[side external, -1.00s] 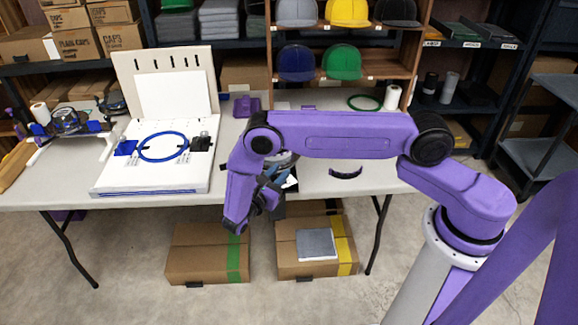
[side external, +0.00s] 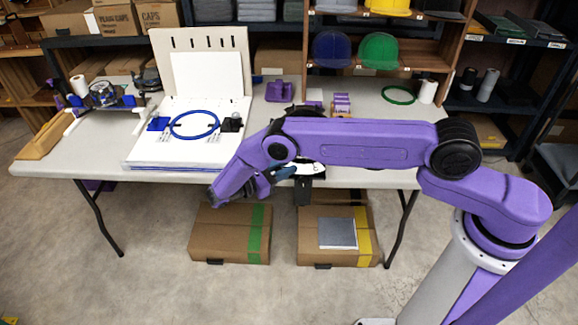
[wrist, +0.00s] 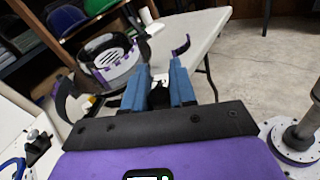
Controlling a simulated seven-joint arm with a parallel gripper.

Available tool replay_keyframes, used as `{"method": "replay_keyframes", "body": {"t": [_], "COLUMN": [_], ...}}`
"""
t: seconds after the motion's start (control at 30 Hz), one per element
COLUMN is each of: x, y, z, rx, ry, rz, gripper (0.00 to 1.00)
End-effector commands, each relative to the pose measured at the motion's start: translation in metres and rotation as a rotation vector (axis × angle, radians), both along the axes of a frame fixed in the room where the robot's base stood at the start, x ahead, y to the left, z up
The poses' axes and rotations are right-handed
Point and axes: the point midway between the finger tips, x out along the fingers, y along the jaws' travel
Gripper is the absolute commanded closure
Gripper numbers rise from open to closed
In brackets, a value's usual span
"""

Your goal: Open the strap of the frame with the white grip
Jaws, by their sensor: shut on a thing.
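A round cap frame (wrist: 118,60), pale with dark slots and a black band, stands at the table's front edge in the wrist view. In the side view the frame (side external: 312,168) is mostly hidden behind my arm. A small white piece (wrist: 159,77), possibly the white grip, shows at my fingertips beside the frame. My gripper (wrist: 158,88) has its blue fingers closed around this small piece, with dark material between them. In the side view my gripper (side external: 283,172) is low at the front edge. A black strap-like band (wrist: 66,100) curves out at the frame's left.
A white board with a blue hoop (side external: 195,125) lies left on the table (side external: 290,110). A curved black and purple piece (wrist: 181,46) lies beyond my fingers. Boxes (side external: 230,233) stand on the floor below.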

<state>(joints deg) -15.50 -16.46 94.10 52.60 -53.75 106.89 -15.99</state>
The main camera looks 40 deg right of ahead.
Motion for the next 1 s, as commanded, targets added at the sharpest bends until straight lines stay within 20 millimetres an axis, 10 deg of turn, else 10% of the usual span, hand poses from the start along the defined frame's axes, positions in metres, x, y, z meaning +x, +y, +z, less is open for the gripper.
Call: {"method": "replay_keyframes", "body": {"t": [1.0], "x": [0.014], "y": [0.019], "z": [0.0], "rx": [0.013], "ry": [-0.014], "rz": [-0.114], "gripper": [1.0]}}
